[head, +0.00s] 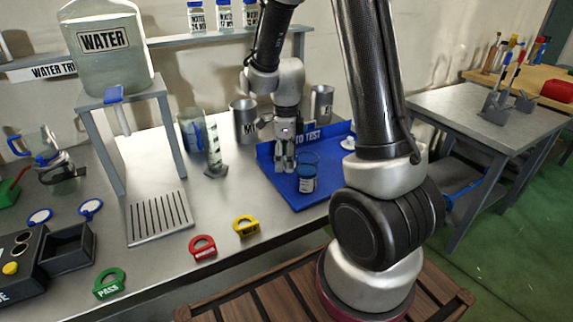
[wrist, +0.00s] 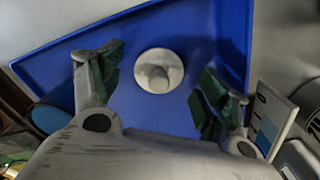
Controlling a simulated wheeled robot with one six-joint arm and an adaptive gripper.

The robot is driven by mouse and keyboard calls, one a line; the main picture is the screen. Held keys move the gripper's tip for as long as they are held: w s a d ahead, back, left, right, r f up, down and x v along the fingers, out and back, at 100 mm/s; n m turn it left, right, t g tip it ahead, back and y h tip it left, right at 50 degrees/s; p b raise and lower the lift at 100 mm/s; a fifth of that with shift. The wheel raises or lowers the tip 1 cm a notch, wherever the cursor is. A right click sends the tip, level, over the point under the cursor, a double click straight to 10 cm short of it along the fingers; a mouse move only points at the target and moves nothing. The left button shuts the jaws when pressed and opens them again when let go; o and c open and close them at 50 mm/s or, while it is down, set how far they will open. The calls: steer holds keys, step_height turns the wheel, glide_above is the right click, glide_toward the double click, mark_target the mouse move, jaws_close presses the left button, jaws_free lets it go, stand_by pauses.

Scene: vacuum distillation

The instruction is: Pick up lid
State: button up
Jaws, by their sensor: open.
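The lid (wrist: 158,71) is a small pale round disc with a raised knob. It lies on the blue tray (wrist: 140,28) in the wrist view, between the lines of my two fingers and ahead of them. My gripper (wrist: 160,92) is open, with green-padded fingers apart on either side and nothing between them. In the head view my gripper (head: 284,165) points down over the left part of the blue tray (head: 310,202). A pale object (head: 348,142) shows at the tray's right side, partly behind my arm; I cannot tell if it is the lid.
A metal mug (head: 243,120) and a glass cylinder (head: 215,150) stand to the left. Another metal cup (head: 322,103) is behind. Coloured tags (head: 246,226) lie near the table's front.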

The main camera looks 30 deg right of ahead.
steer(key=shift+f, duration=0.35)
steer(key=c, duration=0.9)
steer(key=shift+c, duration=0.2)
